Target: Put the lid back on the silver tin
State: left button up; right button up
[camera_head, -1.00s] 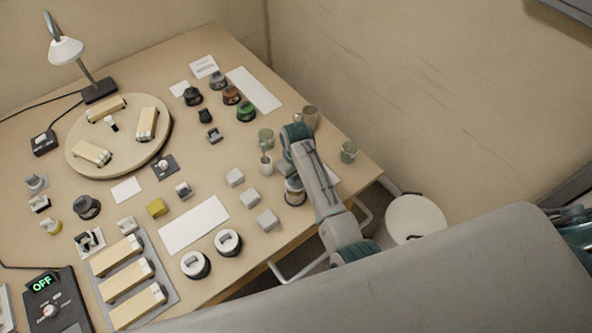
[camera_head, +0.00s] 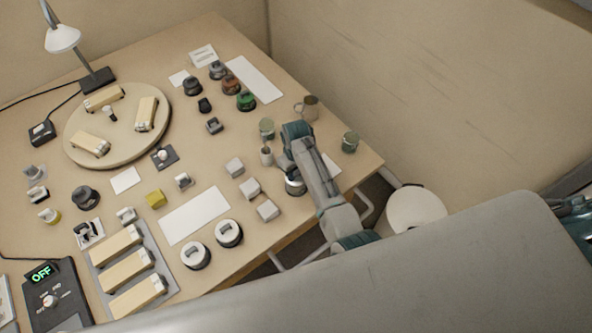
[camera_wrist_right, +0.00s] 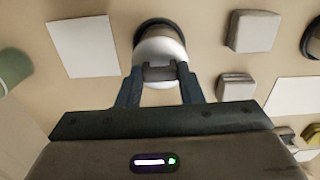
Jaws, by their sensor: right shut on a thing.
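My right gripper (camera_head: 291,170) is low over the bench near its right edge. In the right wrist view its fingers (camera_wrist_right: 160,74) are shut on the grey bar handle of a round, pale lid (camera_wrist_right: 164,48). A dark round edge shows behind the lid in that view. In the head view a round silver tin (camera_head: 295,188) shows just below the gripper, partly hidden by my arm. The lid is at the tin's top, but I cannot tell whether it sits flush. My left gripper is not in view.
Pale blocks (camera_head: 250,189) stand left of the tin, and a white card (camera_head: 330,165) lies to its right. A small cup (camera_head: 267,157), a green jar (camera_head: 350,141) and a mug (camera_head: 307,107) stand close behind. The bench edge is near in front.

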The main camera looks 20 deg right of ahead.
jog(key=shift+p, duration=0.55)
dwell(0.8)
jog(key=shift+f, duration=0.2)
dwell(1.0)
jog(key=o, duration=1.5)
jog(key=shift+r, duration=3.55)
grip_shut()
